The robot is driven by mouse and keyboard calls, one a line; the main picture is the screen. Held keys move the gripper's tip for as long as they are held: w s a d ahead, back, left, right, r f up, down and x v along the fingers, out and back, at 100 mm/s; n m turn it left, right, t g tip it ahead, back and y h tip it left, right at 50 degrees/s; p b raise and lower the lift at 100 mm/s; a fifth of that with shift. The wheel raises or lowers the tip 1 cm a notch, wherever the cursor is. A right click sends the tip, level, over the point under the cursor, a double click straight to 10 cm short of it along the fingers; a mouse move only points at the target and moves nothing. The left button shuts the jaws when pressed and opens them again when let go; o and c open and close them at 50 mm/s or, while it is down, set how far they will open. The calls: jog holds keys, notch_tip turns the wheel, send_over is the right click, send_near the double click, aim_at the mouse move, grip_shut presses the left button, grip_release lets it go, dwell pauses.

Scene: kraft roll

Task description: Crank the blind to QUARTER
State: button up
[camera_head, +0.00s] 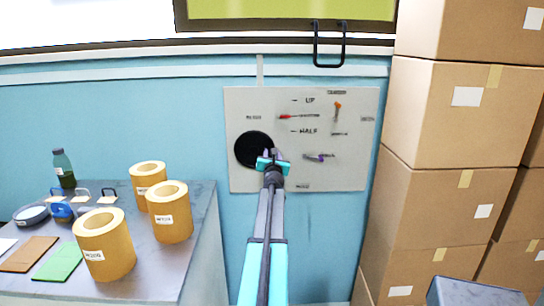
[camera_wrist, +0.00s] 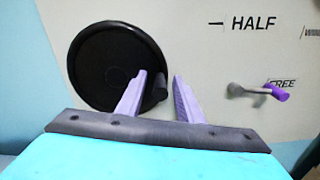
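The pale control panel (camera_head: 350,180) is on the blue wall. The round black crank wheel (camera_head: 252,149) is at its left, large in the wrist view (camera_wrist: 100,60). A dark knob (camera_wrist: 158,86) shows at the wheel's right edge. My gripper (camera_head: 272,155) is in front of this edge. Its purple fingers (camera_wrist: 160,75) are apart, with the knob showing partly behind the left one; contact cannot be told. The red pointer (camera_head: 286,117) is between the UP and HALF marks. The yellow-green blind (camera_head: 290,9) hangs in the window at the top.
An orange lever (camera_head: 338,106) and a purple lever (camera_head: 320,157), beside a FREE label, are on the panel's right. Stacked cartons (camera_head: 440,190) stand at the right. A grey table (camera_head: 195,255) with several kraft rolls (camera_head: 108,245) stands at the left.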

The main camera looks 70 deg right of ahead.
jog(key=shift+s+a, duration=0.1)
jog(key=v, duration=1.3)
jog(key=shift+a, duration=0.2)
dwell(0.3)
jog(key=shift+f, duration=0.1)
dwell(0.3)
